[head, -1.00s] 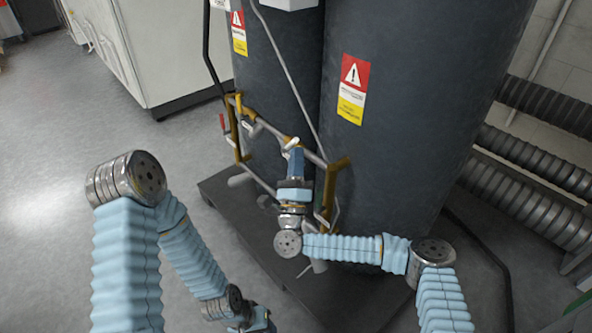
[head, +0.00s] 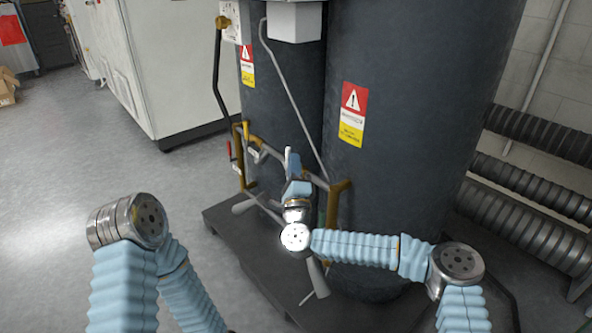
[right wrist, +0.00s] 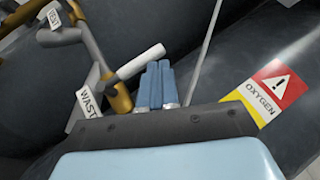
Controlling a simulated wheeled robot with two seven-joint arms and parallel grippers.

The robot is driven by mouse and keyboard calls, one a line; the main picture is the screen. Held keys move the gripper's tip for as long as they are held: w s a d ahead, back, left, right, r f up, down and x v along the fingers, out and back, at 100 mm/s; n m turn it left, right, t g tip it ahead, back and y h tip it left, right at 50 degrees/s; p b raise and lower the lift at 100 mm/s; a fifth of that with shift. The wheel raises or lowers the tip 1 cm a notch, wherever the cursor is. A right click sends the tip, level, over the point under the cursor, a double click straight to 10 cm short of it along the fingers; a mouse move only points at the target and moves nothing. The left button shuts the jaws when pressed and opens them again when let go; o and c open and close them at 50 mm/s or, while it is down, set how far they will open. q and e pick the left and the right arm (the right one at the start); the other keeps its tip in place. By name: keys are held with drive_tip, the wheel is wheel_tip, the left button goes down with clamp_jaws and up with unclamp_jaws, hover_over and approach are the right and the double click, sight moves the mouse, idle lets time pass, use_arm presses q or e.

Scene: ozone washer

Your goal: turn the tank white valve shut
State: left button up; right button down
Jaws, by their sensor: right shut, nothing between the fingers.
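The white valve handle (right wrist: 142,62) shows in the right wrist view as a pale lever on a brass valve body (right wrist: 117,97). It slants up to the right, and its free end lies close to my right gripper (right wrist: 160,68). The two blue fingers are together and empty, just right of the handle; I cannot tell whether they touch it. In the head view my right gripper (head: 291,165) is in front of the brass pipework between the dark tanks and hides part of it. My left arm shows at the lower left; its gripper is out of frame.
Two dark tanks (head: 400,110) stand on a dark platform (head: 225,215). A red-handled valve (head: 229,150) is on the left pipework. A grey hose (head: 290,90) runs down between the tanks. Ribbed pipes (head: 520,195) are at right. The floor at left is clear.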

drive_tip(key=shift+r, duration=0.15)
idle(0.4)
drive_tip(key=b+v, duration=0.2)
drive_tip(key=v, duration=1.2)
drive_tip(key=s+a+f+n+g+y, duration=0.1)
drive_tip(key=s+f+n+g+y, duration=0.25)
drive_tip(key=f+n+g, duration=0.6)
drive_tip(key=s+a+f+n+g+y, duration=0.1)
drive_tip(key=s+f+n+g+y, duration=0.35)
drive_tip(key=f, duration=0.95)
drive_tip(key=s+d+f+n+g+h, duration=0.2)
drive_tip(key=s+d+f+g+h, duration=0.1)
drive_tip(key=s+d+f, duration=0.3)
drive_tip(key=s+d+f+n+g+h, duration=0.1)
drive_tip(key=s+d+f+g+h, duration=0.3)
drive_tip(key=s+d, duration=0.6)
wheel_tip(320, 180, down, 3)
drive_tip(key=shift+s+d+r+n+g, duration=0.1)
drive_tip(key=shift+s+d+n+g, duration=0.25)
drive_tip(key=shift+d, duration=0.4)
